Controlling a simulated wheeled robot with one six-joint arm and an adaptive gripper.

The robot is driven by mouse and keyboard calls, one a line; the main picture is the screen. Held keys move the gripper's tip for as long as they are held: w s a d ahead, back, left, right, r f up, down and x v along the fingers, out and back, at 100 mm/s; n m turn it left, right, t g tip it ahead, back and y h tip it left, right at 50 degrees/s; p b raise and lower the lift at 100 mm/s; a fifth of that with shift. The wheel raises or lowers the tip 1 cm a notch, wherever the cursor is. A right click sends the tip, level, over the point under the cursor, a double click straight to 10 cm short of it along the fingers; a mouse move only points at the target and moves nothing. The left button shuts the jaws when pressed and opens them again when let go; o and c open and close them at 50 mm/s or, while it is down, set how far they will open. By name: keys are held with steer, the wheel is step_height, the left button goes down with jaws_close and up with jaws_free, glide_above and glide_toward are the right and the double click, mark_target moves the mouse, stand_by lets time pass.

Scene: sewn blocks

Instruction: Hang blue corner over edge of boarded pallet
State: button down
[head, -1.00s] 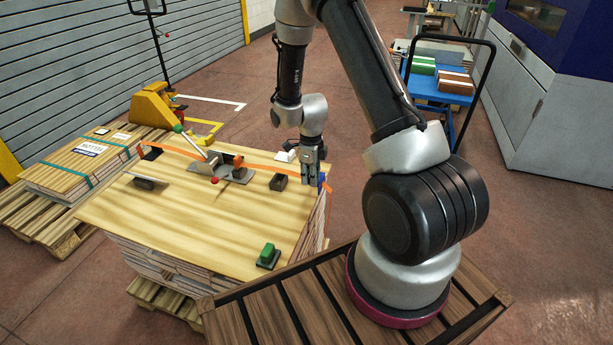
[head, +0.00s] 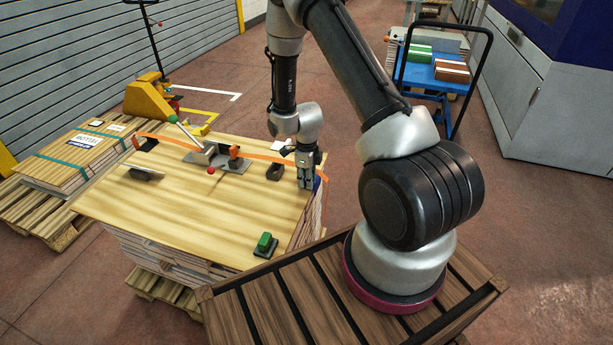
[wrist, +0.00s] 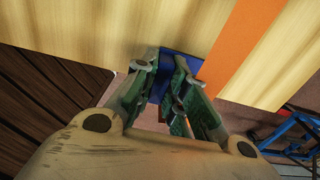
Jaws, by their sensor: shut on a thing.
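The boarded pallet (head: 180,210) is a stack of boards with a light wood top. The blue corner (head: 317,183) is at the right edge of the top, beside the orange strap, mostly hidden behind my gripper (head: 307,184). In the wrist view, the blue corner (wrist: 182,66) shows between the fingers of my gripper (wrist: 172,98), at the board's edge next to the orange strap (wrist: 240,42). My gripper is shut on the blue corner. I cannot tell whether the corner rests on the edge.
A tensioning tool with a green-tipped lever (head: 215,155) stands on the boards. A green block (head: 265,243) and dark blocks (head: 275,172) lie on top. A slatted wooden platform (head: 270,310) is in front. A blue cart (head: 440,72) stands behind.

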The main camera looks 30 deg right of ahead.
steer(key=shift+f, duration=0.4)
stand_by(0.4)
steer(key=c, duration=1.4)
jaws_free()
steer(key=shift+o, duration=0.2)
step_height(320, 180, up, 12)
steer(key=s+n+g, duration=0.2)
steer(key=s+n, duration=0.3)
steer(key=n, duration=0.4)
steer(key=s+r+n+t, duration=0.2)
steer(key=s+r+n, duration=0.4)
steer(key=r, duration=0.5)
steer(key=s+r+n+t, duration=0.2)
steer(key=s+r+n, duration=0.4)
steer(key=r, duration=0.5)
steer(key=s+r+n+t, duration=0.2)
steer(key=s+r+n, duration=0.4)
steer(key=r, duration=0.5)
steer(key=s, duration=0.2)
steer(key=shift+s+d+r, duration=0.15)
steer(key=shift+s+d, duration=0.1)
steer(key=shift+s, duration=0.05)
